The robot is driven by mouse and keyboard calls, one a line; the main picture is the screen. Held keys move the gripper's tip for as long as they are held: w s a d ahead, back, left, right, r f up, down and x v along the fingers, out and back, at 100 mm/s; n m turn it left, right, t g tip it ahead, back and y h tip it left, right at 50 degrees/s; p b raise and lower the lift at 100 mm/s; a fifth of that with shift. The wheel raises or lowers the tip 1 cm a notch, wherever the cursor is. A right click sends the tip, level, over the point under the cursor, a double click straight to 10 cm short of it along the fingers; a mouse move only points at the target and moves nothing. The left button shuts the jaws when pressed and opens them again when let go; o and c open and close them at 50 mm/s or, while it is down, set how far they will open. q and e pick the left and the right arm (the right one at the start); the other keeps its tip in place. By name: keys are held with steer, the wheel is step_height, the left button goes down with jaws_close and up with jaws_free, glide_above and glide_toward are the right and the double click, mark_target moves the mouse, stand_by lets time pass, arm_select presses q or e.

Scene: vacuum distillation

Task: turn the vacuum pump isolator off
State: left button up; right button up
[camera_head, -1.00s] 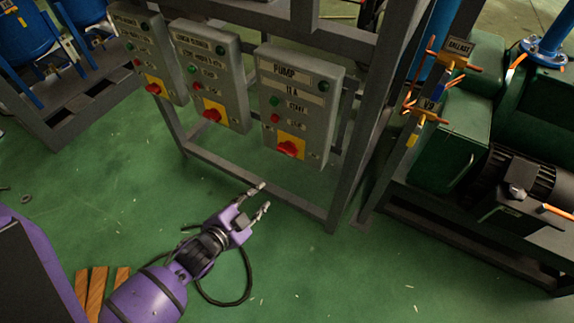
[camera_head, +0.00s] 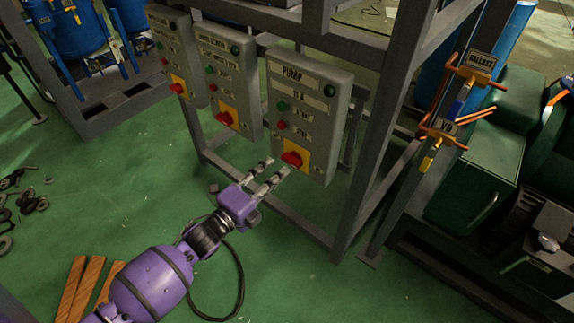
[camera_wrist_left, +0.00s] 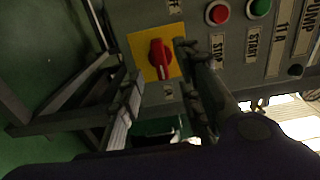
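The vacuum pump isolator is a red rotary knob (camera_head: 292,159) on a yellow plate, low on the grey box labelled PUMP (camera_head: 310,110). In the left wrist view the red knob (camera_wrist_left: 160,58) shows near the top centre, on its yellow plate. My left gripper (camera_head: 276,167) is open and empty, its fingers pointing at the knob from the lower left. In the left wrist view the fingers (camera_wrist_left: 158,62) lie on either side of the knob; whether they touch it I cannot tell. My right gripper is out of view.
Two similar boxes with red knobs (camera_head: 226,118) (camera_head: 177,88) hang left of the pump box. Grey frame posts (camera_head: 378,190) stand to the right, before the BALLAST and V9 valves (camera_head: 443,128). The green floor (camera_head: 300,290) is clear in front.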

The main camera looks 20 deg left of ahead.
mark_target(289, 163)
arm_select(q)
steer(key=b+x, duration=0.1)
steer(key=x, duration=0.5)
steer(key=shift+d, duration=0.1)
steer(key=shift+c, duration=0.5)
jaws_close()
